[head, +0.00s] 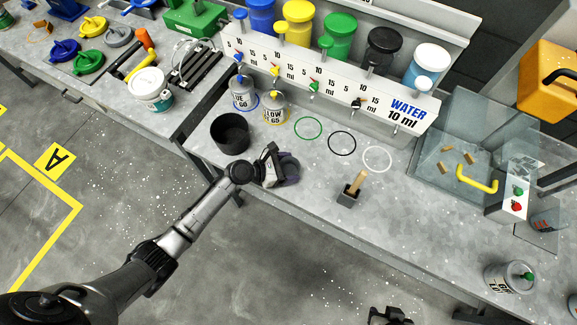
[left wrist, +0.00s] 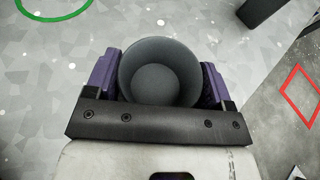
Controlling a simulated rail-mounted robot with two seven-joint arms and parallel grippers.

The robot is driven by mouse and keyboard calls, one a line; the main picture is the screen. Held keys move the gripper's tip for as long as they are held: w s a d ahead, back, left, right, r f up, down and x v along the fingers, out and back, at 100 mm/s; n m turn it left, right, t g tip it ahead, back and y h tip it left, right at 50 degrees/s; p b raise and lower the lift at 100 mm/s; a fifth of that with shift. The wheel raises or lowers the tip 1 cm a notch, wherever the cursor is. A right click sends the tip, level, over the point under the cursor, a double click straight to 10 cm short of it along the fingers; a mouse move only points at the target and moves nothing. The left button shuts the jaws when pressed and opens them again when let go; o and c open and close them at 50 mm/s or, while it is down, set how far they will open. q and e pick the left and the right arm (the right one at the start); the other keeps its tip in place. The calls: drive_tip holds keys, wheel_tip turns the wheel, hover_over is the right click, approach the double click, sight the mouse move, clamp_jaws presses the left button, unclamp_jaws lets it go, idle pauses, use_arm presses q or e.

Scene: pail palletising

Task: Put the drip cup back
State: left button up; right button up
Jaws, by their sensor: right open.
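The drip cup, a round grey cup (left wrist: 160,80), sits between the purple finger pads of my left gripper (left wrist: 160,85) in the left wrist view, with a pad against each side. Its inside looks empty. In the head view my left gripper (head: 284,168) is over the front part of the bench, right of a black round tub (head: 230,133), and mostly hides the cup. I cannot tell whether the cup touches the bench. My right gripper (head: 390,315) is at the bottom edge of the head view, open and away from the bench.
Blue (head: 242,92) and yellow (head: 275,107) labelled pails stand under the dispenser (head: 320,85). Green (head: 308,128), black (head: 342,142) and white (head: 377,158) rings mark bare spots. A small block with a wooden stick (head: 352,190) stands to the right, before a clear-walled box (head: 455,150).

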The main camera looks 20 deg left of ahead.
use_arm(q)
drive_tip(key=o, duration=0.4)
drive_tip(key=shift+s+a+r, duration=0.15)
drive_tip(key=shift+r, duration=0.15)
drive_tip(key=p+v, duration=0.2)
drive_tip(key=v, duration=0.9)
drive_tip(key=shift+s+a, duration=0.2)
drive_tip(key=shift+a, duration=0.05)
drive_tip(key=shift+s+d+m, duration=0.3)
drive_tip(key=shift+d+m, duration=0.05)
drive_tip(key=shift+m, duration=0.05)
drive_tip(key=s+d+f+m+g+y, duration=0.2)
drive_tip(key=s+d+m+g+y, duration=0.3)
drive_tip(key=s+m, duration=0.95)
drive_tip(key=s+a+r+m+y, duration=0.3)
drive_tip(key=s+m, duration=0.4)
drive_tip(key=m, duration=0.5)
drive_tip(key=shift+s+a+r+m+y, duration=0.35)
drive_tip(key=shift+r+y, duration=0.35)
drive_tip(key=shift+y, duration=0.3)
